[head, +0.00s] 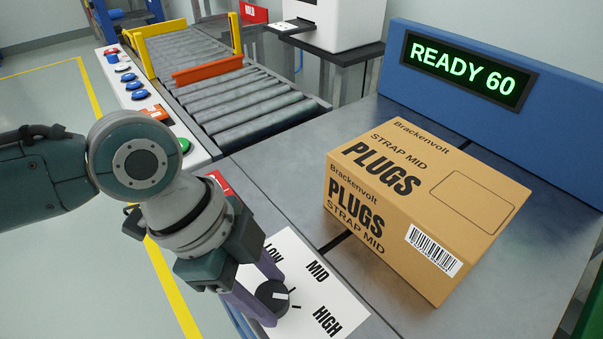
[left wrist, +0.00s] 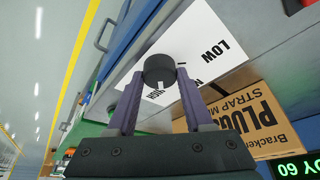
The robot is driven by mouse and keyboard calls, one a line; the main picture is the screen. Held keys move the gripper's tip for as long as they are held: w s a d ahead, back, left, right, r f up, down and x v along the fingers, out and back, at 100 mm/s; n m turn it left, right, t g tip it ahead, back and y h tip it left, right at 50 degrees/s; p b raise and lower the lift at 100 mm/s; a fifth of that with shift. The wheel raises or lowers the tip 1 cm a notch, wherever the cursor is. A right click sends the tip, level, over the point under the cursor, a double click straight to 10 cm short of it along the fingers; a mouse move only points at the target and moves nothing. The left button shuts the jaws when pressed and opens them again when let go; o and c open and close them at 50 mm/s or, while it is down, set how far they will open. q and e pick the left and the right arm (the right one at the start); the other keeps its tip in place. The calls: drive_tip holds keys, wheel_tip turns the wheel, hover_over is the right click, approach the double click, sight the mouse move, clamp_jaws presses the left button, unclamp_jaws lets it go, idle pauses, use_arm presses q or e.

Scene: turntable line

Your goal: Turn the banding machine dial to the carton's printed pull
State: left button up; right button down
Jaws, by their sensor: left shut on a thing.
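The black dial (head: 272,297) sits on a white plate (head: 345,305) printed LOW, MID and HIGH. My left gripper (head: 270,290) is shut on the dial, one purple finger on each side; the left wrist view also shows the dial (left wrist: 159,69) between the fingertips. The cardboard carton (head: 420,205) stands on the table, printed "Brackenvolt", "PLUGS" and "STRAP MID". My right gripper is in neither view.
A blue panel (head: 560,120) behind the carton bears a display (head: 465,72) reading READY 60. A roller conveyor (head: 235,100) with an orange bar (head: 208,70) lies at the back left. Coloured buttons line a strip (head: 115,55) beside it. The grey tabletop (head: 290,170) left of the carton is bare.

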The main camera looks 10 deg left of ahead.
use_arm(q)
clamp_jaws()
drive_tip(key=shift+s+r+n+t+p, duration=0.1)
drive_tip(key=shift+r+n+t+p, duration=0.15)
drive_tip(key=shift+n+p, duration=0.75)
drive_tip(key=n+t+p, duration=0.1)
drive_tip(key=n+p, duration=0.1)
drive_tip(key=p, duration=0.2)
drive_tip(key=shift+s+n, duration=0.1)
drive_tip(key=shift+n, duration=0.3)
drive_tip(key=n+t+y+p, duration=0.1)
drive_tip(key=n+p, duration=0.1)
drive_tip(key=shift+d+f+n, duration=0.1)
drive_tip(key=shift+d+n, duration=0.05)
drive_tip(key=shift+n, duration=0.25)
drive_tip(key=shift+f+n+y+p, duration=0.1)
drive_tip(key=shift+n+y+p, duration=0.2)
drive_tip(key=shift+n+p, duration=0.25)
drive_tip(key=shift+t, duration=0.25)
drive_tip(key=o, duration=1.1)
unclamp_jaws()
drive_tip(key=shift+c, duration=0.2)
